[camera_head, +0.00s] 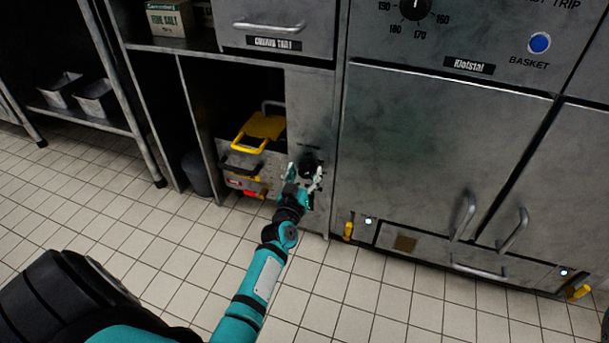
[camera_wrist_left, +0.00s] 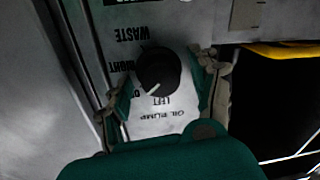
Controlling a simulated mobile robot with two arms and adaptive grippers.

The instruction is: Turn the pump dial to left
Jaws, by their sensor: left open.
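The pump dial (camera_wrist_left: 158,70) is a round black knob with a white pointer line, on a steel panel labelled OIL PUMP. The lettering is upside down in the left wrist view. The pointer lies close to the OFF and LEFT labels; which it meets exactly is hard to tell. In the head view the dial (camera_head: 311,160) sits low on the panel, partly behind my gripper. My left gripper (camera_head: 303,178) is open, its fingers on either side of the dial; they also show in the left wrist view (camera_wrist_left: 164,90). Contact with the dial is unclear. My right gripper is out of view.
An open compartment left of the dial holds a yellow-handled item (camera_head: 262,128). A fryer front with door handles (camera_head: 464,215) and a blue BASKET button (camera_head: 540,43) stands to the right. A shelf with metal containers (camera_head: 97,98) is at far left. The tiled floor is clear.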

